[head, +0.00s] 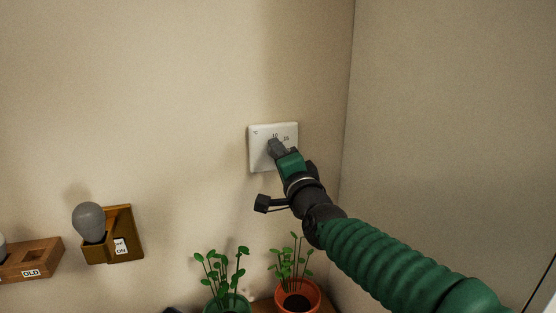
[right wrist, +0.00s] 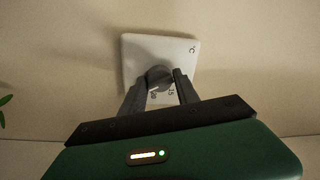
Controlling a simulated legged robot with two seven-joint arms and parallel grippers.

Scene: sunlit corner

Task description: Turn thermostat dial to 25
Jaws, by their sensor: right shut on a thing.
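The white square thermostat (head: 256,158) is on the wall left of the room corner. Small printed numbers and a °C mark show on its face. It also shows in the right wrist view (right wrist: 190,62), with its dial (right wrist: 158,75), a grey round knob, at its middle. My right gripper (head: 275,148) reaches the plate from the lower right. In the right wrist view its two fingers (right wrist: 156,90) stand on either side of the dial, shut on it. The gripper hides most of the dial in the head view. My left gripper is not in view.
A grey bulb (head: 89,222) sits in a wooden wall holder (head: 124,226) at left, beside a wooden block (head: 45,256) labelled OLD. Two potted plants, in a green pot (head: 228,303) and an orange pot (head: 312,294), stand below the thermostat. The wall around the thermostat is clear.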

